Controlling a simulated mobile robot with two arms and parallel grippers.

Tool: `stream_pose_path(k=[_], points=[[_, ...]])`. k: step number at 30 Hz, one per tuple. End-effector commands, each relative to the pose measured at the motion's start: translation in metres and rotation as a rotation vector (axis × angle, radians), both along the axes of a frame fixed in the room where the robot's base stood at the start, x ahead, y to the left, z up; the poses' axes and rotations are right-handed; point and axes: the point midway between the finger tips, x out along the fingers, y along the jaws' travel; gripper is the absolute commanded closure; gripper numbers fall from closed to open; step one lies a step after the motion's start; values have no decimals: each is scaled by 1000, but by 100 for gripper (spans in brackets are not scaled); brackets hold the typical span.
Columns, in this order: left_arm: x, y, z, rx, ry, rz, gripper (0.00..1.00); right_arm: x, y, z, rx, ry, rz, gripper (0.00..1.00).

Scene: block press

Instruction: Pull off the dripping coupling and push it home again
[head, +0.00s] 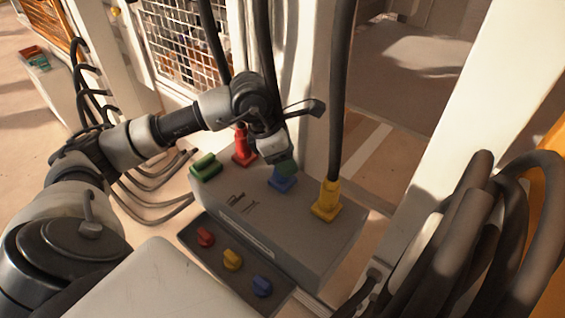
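A grey box (315,235) carries a row of coloured couplings. The green coupling (205,167) is at its left end, with no hose visible on it. The red coupling (243,150) stands behind, near my arm. The blue coupling (282,181) is in the middle, and the yellow coupling (326,202) is at the right with a thick dark hose (342,90) rising from it. My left gripper (275,155) points down just above the blue coupling. A dark green piece (288,167) shows between them; whether the fingers hold it is unclear. I cannot tell which coupling drips.
A lower panel in front of the box has a red knob (205,237), a yellow knob (232,260) and a blue knob (262,286). Thick dark hoses (470,235) crowd the right. A white post and wire mesh (185,45) stand behind.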

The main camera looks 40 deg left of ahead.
Motion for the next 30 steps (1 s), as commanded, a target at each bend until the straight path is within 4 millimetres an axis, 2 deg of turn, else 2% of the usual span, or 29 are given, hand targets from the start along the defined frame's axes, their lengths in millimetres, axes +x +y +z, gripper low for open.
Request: stream_pose_path(k=[1,6,8,17,20,24,30], points=[[0,0,0,0,0,0,56,0,1,0,1,0,0,31],[0,0,0,0,0,0,81,0,1,0,1,0,0,31],[0,0,1,0,-1,0,85,0,1,0,1,0,1,31],[1,0,7,0,-3,1,85,0,1,-1,1,0,1,31],[1,0,16,-1,-5,1,85,0,1,-2,1,0,1,31],[1,0,40,-1,-7,-1,85,0,1,-4,1,0,1,31],[-35,-26,67,0,-7,-8,85,0,0,-8,1,0,1,31]])
